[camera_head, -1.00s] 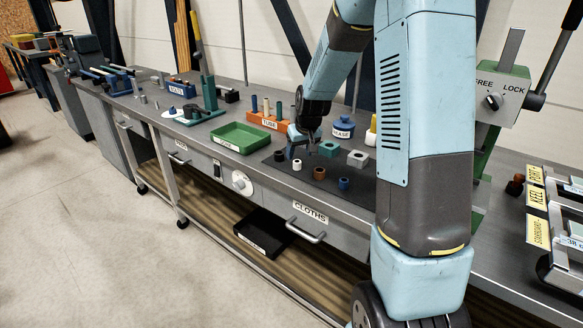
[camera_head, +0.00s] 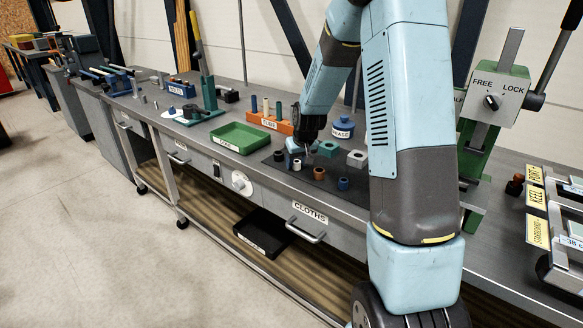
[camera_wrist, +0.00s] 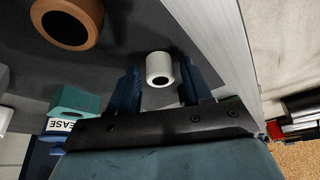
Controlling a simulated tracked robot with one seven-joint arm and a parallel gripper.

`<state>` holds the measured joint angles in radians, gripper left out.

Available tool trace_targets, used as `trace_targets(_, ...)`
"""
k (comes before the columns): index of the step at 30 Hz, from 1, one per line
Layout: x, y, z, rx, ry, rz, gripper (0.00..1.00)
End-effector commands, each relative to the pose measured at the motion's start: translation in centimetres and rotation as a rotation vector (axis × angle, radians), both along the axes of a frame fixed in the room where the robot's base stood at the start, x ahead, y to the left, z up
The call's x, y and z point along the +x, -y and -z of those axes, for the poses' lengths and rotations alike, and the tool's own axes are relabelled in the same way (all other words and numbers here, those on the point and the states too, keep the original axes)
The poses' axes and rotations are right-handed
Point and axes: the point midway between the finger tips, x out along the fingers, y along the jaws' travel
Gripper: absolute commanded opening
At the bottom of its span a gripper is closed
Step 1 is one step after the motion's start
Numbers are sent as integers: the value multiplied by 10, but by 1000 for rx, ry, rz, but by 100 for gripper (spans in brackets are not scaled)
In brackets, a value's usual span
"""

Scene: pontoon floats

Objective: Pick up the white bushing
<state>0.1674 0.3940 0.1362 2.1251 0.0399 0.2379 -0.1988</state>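The white bushing (camera_head: 297,164) stands on the dark mat (camera_head: 308,184) on the bench, partly covered from above by my gripper (camera_head: 296,150). In the wrist view the white bushing (camera_wrist: 159,66) sits between the two blue fingers of my gripper, near their tips. Narrow gaps show on both sides of it, so the fingers look open around it and not closed on it.
A brown bushing (camera_head: 319,173), a black one (camera_head: 278,156) and a blue one (camera_head: 343,184) stand nearby on the mat. A teal block (camera_head: 328,148) and a grey block (camera_head: 357,158) are behind. A green tray (camera_head: 240,138) lies left.

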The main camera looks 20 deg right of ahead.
Motion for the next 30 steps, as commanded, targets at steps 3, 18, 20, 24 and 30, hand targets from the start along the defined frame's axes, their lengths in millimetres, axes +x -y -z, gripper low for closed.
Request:
trace_targets(3,0,0,0,0,0,0,37)
trace_targets(18,0,-1,0,0,0,0,2)
trace_targets(20,0,0,0,0,0,0,2)
trace_targets(24,0,-1,-5,0,2,0,2)
trace_targets(30,1,-1,-33,-1,5,-1,2)
